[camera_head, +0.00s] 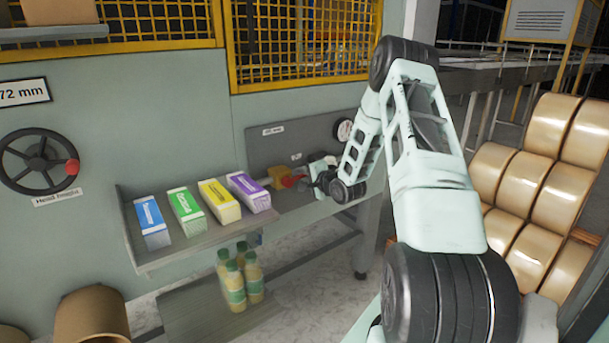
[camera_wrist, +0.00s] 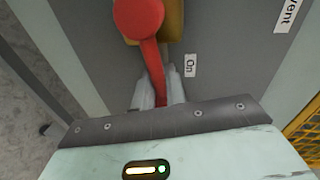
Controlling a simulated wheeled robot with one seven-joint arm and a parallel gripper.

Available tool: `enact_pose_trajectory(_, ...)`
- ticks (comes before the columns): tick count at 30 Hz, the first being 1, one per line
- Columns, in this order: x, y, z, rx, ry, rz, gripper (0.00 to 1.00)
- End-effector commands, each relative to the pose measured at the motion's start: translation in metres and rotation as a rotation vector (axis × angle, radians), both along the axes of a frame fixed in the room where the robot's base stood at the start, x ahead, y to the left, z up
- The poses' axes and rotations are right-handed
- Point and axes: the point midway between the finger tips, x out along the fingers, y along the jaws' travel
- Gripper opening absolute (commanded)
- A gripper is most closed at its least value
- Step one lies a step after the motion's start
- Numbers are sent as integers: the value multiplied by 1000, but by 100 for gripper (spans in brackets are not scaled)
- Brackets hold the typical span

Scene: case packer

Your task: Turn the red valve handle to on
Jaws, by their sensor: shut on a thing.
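The red valve handle (camera_wrist: 152,55) shows in the wrist view with its round hub at the top and its lever running down between my gripper's fingers. My gripper (camera_wrist: 156,92) is shut on the lever's lower part. The yellow valve body (camera_wrist: 175,25) is behind the hub. In the head view the red handle (camera_head: 292,181) is a small patch beside the yellow valve body (camera_head: 280,176), left of my gripper (camera_head: 312,178). My gripper and wrist hide part of it there.
A grey panel (camera_head: 280,147) carries the valve and a round gauge (camera_head: 344,130). A shelf (camera_head: 190,250) with several coloured cartons stands left of the valve, with bottles (camera_head: 234,285) below. A black handwheel (camera_head: 40,162) is at far left. Large tan rolls (camera_head: 545,195) stand at right.

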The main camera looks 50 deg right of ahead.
Motion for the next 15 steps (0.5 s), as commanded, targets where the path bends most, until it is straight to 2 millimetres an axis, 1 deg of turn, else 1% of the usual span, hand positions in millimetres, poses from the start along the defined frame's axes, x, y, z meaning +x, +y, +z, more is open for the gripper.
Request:
enact_pose_trajectory(5,-1,-1,0,-1,1,-3,0)
enact_pose_trajectory(6,-1,-1,0,-1,1,-3,22)
enact_pose_trajectory(7,-1,-1,0,-1,1,-3,30)
enact_pose_trajectory(8,-1,-1,0,-1,1,-3,32)
enact_pose_trajectory(15,0,0,0,-1,1,-1,32)
